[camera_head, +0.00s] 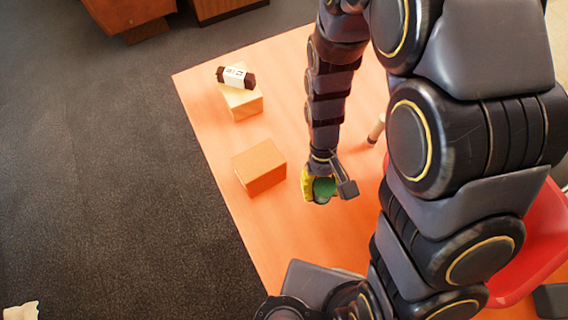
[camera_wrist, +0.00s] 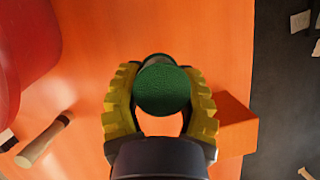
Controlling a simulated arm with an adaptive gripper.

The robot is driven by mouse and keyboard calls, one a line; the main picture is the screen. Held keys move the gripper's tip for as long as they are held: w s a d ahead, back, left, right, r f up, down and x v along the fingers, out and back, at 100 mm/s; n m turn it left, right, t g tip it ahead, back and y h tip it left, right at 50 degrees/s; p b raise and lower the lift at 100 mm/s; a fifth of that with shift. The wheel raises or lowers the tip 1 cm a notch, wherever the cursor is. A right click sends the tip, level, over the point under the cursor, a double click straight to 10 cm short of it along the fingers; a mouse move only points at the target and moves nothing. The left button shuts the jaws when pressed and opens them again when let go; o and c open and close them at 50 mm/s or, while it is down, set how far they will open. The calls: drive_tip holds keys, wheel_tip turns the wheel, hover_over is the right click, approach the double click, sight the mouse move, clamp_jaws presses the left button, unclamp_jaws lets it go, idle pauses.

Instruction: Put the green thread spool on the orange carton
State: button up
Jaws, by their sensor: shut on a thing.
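The green thread spool (camera_wrist: 163,88) is between the yellow fingers of my gripper (camera_wrist: 161,103), which is shut on it. In the head view the spool (camera_head: 324,187) shows as a green patch at the end of my arm, partly hidden by my gripper (camera_head: 318,190). The orange carton (camera_head: 259,167) stands on the table to the left of my gripper, apart from it, with a bare top. In the wrist view the carton (camera_wrist: 236,124) is at the right, partly hidden by a finger.
A wooden-handled object (camera_wrist: 44,141) lies at left in the wrist view, near a red chair-like thing (camera_wrist: 22,50). Table around the carton is clear.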

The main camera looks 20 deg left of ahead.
drive_tip(key=shift+a+r+m, duration=0.1)
drive_tip(key=shift+r+m, duration=0.2)
drive_tip(key=shift+r, duration=0.15)
drive_tip(key=s+a+r+m+y, duration=0.2)
drive_tip(key=s+r+m, duration=0.15)
drive_tip(key=r, duration=0.25)
drive_tip(key=s+a+r+m+y, duration=0.2)
drive_tip(key=r+m, duration=0.3)
drive_tip(key=r, duration=0.1)
hover_over(255, 163)
drive_tip(key=f, duration=0.6)
drive_tip(key=w+f, duration=0.1)
drive_tip(key=f, duration=0.2)
drive_tip(key=shift+d+f, duration=0.1)
drive_tip(key=shift+d, duration=0.25)
drive_tip(key=shift+a+f, duration=0.1)
drive_tip(key=shift+f, duration=0.1)
drive_tip(key=shift+w+f, duration=0.1)
drive_tip(key=shift+f, duration=1.5)
